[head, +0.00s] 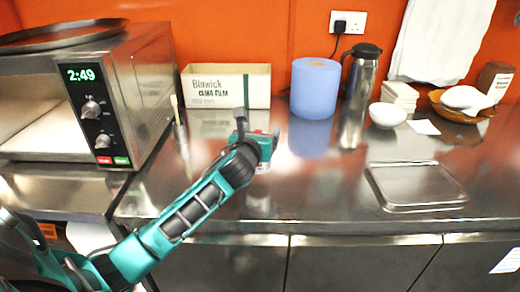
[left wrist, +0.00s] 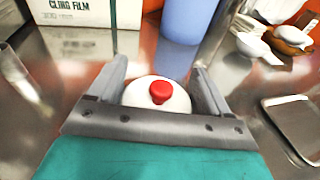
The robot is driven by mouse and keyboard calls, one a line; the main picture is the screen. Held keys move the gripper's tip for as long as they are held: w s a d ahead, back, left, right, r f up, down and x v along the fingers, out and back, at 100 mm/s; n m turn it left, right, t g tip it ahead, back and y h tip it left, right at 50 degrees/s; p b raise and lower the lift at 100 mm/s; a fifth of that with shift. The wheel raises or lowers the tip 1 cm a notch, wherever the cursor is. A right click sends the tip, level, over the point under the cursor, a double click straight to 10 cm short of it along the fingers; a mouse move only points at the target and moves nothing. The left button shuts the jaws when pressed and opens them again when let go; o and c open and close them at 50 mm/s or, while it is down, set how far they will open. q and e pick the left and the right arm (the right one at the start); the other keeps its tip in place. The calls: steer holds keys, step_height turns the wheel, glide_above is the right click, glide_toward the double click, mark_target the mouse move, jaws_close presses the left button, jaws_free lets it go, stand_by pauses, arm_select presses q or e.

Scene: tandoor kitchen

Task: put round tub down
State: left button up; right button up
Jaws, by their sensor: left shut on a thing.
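The round tub (left wrist: 160,97) is white with a red knob on top. In the left wrist view it sits between the two fingers of my left gripper (left wrist: 160,88), which is shut on it. In the head view my left gripper (head: 262,143) is over the steel counter (head: 320,195), and it hides most of the tub. Only a small red and white part of the tub (head: 262,167) shows below the gripper. I cannot tell whether its base touches the counter. My right gripper is not in view.
A microwave (head: 150,85) stands at left. Behind the gripper are a cling film box (head: 225,88), a blue roll (head: 315,88) and a steel flask (head: 358,95). A flat metal tray (head: 415,186) lies at right. The counter between gripper and tray is clear.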

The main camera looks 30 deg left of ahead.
arm_select(q)
steer(key=shift+f+b, duration=0.55)
steer(key=shift+f, duration=1.55)
steer(key=o, duration=1.6)
steer(key=shift+f, duration=0.15)
steer(key=shift+s, duration=0.1)
steer(key=p+v, duration=0.1)
steer(key=v, duration=1.1)
